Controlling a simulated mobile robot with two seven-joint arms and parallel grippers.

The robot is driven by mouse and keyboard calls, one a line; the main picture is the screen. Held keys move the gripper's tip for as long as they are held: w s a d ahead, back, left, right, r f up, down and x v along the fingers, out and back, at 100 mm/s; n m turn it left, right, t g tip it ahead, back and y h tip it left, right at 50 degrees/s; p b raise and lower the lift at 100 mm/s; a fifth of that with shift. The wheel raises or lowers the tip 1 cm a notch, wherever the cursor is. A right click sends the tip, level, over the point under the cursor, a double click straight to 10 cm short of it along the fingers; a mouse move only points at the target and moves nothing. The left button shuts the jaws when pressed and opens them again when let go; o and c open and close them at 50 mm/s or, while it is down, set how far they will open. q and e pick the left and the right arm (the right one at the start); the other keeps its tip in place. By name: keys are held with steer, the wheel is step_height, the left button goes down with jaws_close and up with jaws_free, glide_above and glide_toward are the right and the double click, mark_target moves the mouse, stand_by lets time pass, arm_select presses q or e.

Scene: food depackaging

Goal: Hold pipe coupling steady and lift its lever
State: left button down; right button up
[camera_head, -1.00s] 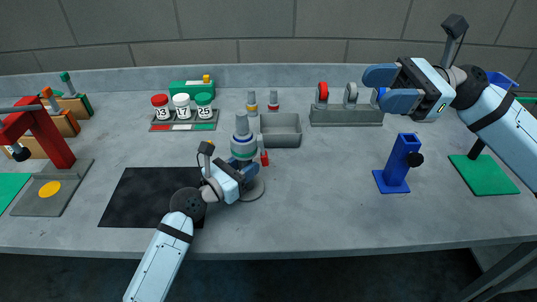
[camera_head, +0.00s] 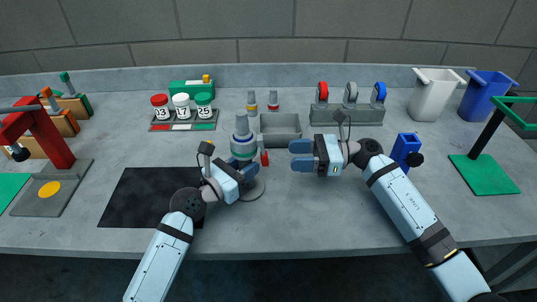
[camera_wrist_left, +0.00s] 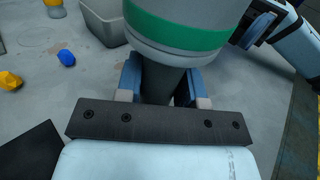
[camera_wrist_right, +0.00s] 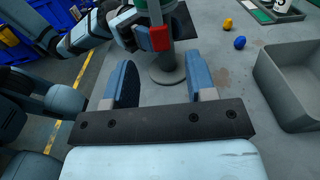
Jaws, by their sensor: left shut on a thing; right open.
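The pipe coupling (camera_head: 242,143) stands upright on a round grey base (camera_head: 256,191) near the middle of the table. It has a grey top and a green band, which fills the top of the left wrist view (camera_wrist_left: 180,28). Its red lever (camera_head: 265,158) hangs on its right side and shows in the right wrist view (camera_wrist_right: 159,38). My left gripper (camera_head: 247,172) is shut on the coupling's grey lower part. My right gripper (camera_head: 292,155) is open and empty, to the right of the lever and apart from it, its fingers facing the coupling.
A grey open bin (camera_head: 281,139) stands just behind the coupling. A blue stand (camera_head: 405,147) is beside my right forearm. A black mat (camera_head: 140,195) lies left. Several rollers stand on a grey rack (camera_head: 347,115). The table front between the arms is clear.

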mark_target(263, 152)
steer(key=a, duration=0.7)
steer(key=shift+a, duration=0.15)
jaws_close()
